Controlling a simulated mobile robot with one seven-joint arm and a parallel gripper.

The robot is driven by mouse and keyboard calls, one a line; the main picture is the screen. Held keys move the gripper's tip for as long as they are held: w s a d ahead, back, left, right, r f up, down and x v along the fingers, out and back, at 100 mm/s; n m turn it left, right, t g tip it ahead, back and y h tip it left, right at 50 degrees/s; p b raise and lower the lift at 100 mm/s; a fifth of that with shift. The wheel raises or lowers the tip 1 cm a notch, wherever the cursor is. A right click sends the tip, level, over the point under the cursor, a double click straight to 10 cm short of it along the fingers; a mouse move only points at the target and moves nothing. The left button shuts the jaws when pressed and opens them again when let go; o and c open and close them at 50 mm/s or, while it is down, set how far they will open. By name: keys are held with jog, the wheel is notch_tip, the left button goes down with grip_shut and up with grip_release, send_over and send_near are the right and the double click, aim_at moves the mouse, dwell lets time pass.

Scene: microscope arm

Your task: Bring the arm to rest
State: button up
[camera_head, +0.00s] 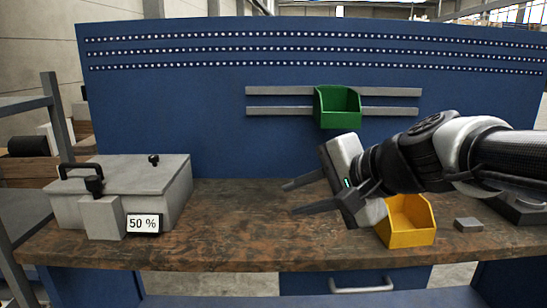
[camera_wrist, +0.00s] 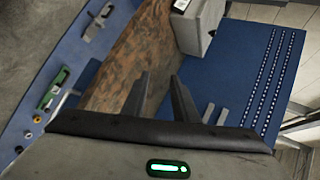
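My gripper (camera_head: 298,197) reaches in from the right in the head view, above the middle of the brown workbench (camera_head: 240,235). Its two dark fingers point left and stand apart with nothing between them. In the wrist view my gripper (camera_wrist: 162,90) also shows open and empty, with the bench top (camera_wrist: 125,60) beyond the fingers. The gripper touches nothing that I can see. My forearm extends to the right edge of the head view.
A grey case (camera_head: 130,185) with a "50 %" label (camera_head: 144,224) stands at the left. A yellow bin (camera_head: 410,222) sits below my wrist, with a small grey block (camera_head: 468,224) beside it. A green bin (camera_head: 338,106) hangs on the blue back panel (camera_head: 220,130). The bench middle is clear.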

jog(key=s+d+f+n+g+h, duration=0.1)
jog(key=s+d+f+n+h, duration=0.3)
jog(key=s, duration=0.4)
jog(key=s+d+f+n+g+h, duration=0.2)
jog(key=s+d+f+n+h, duration=0.15)
jog(key=s+f+n, duration=0.3)
notch_tip(320, 180, up, 28)
jog(key=s+d+p, duration=0.1)
jog(key=p, duration=2.7)
jog(key=shift+s+d+f, duration=0.15)
jog(key=shift+d+f, duration=0.1)
jog(key=shift+d+m, duration=0.15)
jog(key=shift+m, duration=0.2)
